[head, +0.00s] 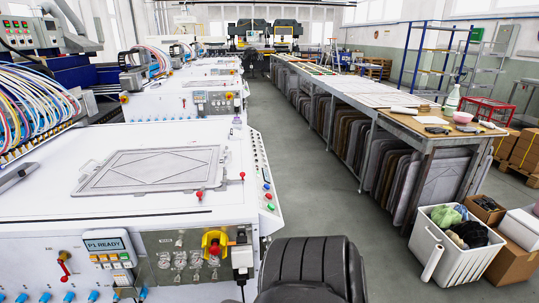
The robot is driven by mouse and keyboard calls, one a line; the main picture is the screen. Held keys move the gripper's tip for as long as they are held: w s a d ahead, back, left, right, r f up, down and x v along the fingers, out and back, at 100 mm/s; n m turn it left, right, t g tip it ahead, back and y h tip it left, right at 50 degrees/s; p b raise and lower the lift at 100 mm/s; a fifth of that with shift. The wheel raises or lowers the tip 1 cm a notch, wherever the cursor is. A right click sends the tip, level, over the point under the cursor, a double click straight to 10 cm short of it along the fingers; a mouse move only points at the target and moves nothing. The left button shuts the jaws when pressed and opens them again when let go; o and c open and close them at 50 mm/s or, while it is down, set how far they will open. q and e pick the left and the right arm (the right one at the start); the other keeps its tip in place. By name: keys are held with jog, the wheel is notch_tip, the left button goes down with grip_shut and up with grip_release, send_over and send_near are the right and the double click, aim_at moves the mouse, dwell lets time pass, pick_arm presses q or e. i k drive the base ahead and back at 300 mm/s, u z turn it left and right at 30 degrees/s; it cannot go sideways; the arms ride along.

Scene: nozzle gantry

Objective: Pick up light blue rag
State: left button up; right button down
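I cannot make out a clearly light blue rag in the head view. A white crate (449,264) stands on the floor at the lower right with crumpled cloths in it. A green cloth (445,215) lies at the back left of the crate. A dark, nearly black cloth (471,233) lies to its right. A small pale patch shows between the cloths and is too small to identify. Neither of my grippers is in view.
A long workbench (452,140) holds a pink bowl (462,117), a bottle (453,100) and tools. Cardboard boxes (514,262) stand beside the crate. A white machine (60,200) fills the left. A black ribbed object (312,268) stands at bottom centre. The grey aisle (310,180) is clear.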

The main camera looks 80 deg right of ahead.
aim_at(462, 210)
jog(key=z, duration=3.4)
jog(key=k, duration=0.65)
jog(key=z, duration=0.15)
jog(key=i, duration=1.1)
jog(key=z, duration=1.55)
jog(key=i, duration=2)
jog(key=z, duration=0.4)
jog(key=i, duration=2.25)
